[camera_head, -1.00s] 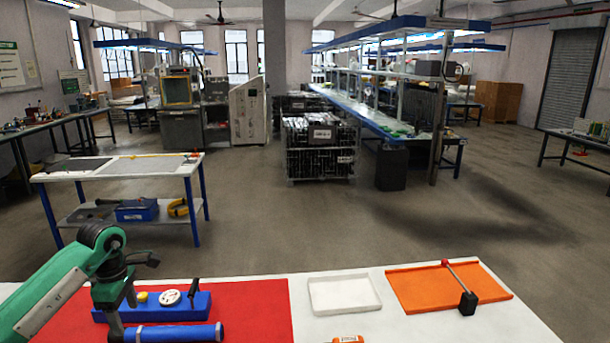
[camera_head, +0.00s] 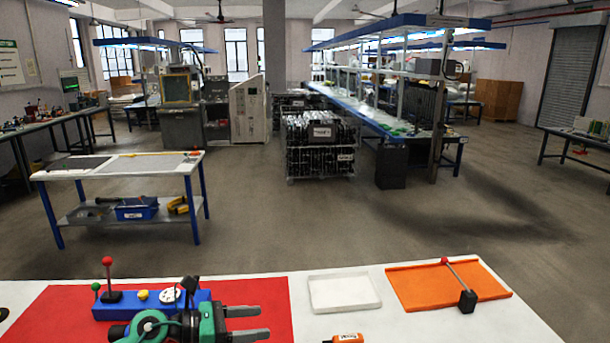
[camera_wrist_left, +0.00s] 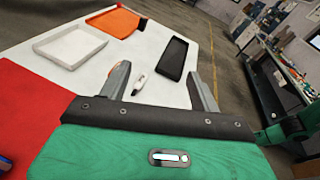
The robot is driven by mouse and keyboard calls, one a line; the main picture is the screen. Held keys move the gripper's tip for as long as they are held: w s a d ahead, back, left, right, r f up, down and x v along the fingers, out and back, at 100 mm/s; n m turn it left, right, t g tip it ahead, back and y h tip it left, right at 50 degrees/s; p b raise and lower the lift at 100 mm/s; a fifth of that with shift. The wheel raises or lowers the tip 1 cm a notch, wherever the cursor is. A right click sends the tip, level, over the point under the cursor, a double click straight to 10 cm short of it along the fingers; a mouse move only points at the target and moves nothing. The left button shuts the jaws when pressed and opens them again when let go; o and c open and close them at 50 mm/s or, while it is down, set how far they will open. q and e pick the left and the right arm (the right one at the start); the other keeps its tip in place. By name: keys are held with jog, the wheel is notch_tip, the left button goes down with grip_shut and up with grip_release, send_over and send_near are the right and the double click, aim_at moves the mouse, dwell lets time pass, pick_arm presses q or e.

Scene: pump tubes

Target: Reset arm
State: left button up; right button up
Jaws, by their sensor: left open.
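My left gripper (camera_head: 268,322) is in the lower middle of the head view, with its two grey fingers apart and pointing right. It is over the red area of the table (camera_head: 262,288). In the left wrist view my left gripper (camera_wrist_left: 157,75) is open, with nothing held between its fingers. The blue pump unit (camera_head: 124,302) stands behind it, with a gauge, a yellow button (camera_head: 143,295) and a red-knobbed lever (camera_head: 108,262). My gripper and wrist hide part of the unit and the area in front of it. My right gripper is not in view.
A white tray (camera_head: 312,305) and an orange tray (camera_head: 410,292) lie to the right; a lever on a black block (camera_head: 467,302) is on the orange one. An orange item (camera_head: 345,338) lies at the front. The wrist view shows a black tray (camera_wrist_left: 173,58) and small white object (camera_wrist_left: 140,80).

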pick_arm(q)
jog(key=s+a+r+n+t+y, duration=0.1)
jog(key=a+r+n+t, duration=0.1)
jog(key=n+t, duration=0.65)
jog(key=s+a+r+n+t+y, duration=0.1)
jog(key=r+n+t+y, duration=0.3)
jog(key=n, duration=0.7)
jog(key=s+a+f+n+y, duration=0.4)
jog(key=a+f+n+y, duration=0.6)
jog(key=n, duration=0.6)
jog(key=s+a+f+n+g+y, duration=0.1)
jog(key=s+f+n+g+y, duration=0.1)
jog(key=s+f+n+g, duration=0.6)
jog(key=s+d+f+n+g+h, duration=0.1)
jog(key=s+f+g, duration=0.25)
jog(key=s, duration=0.55)
jog(key=s+d+f+n+g+h, duration=0.1)
jog(key=s+f+n+g, duration=0.1)
jog(key=s+f, duration=0.5)
notch_tip(320, 180, down, 32)
jog(key=s+r+g+b, duration=0.1)
jog(key=s+g+b, duration=0.1)
jog(key=b, duration=0.1)
jog(key=s+a+f+b, duration=0.2)
jog(key=s+a+f, duration=0.1)
jog(key=s+f, duration=1.6)
notch_tip(320, 180, down, 4)
jog(key=shift+a+r+m+g, duration=0.1)
jog(key=shift+a+m+g, duration=0.05)
jog(key=shift+m+g, duration=0.3)
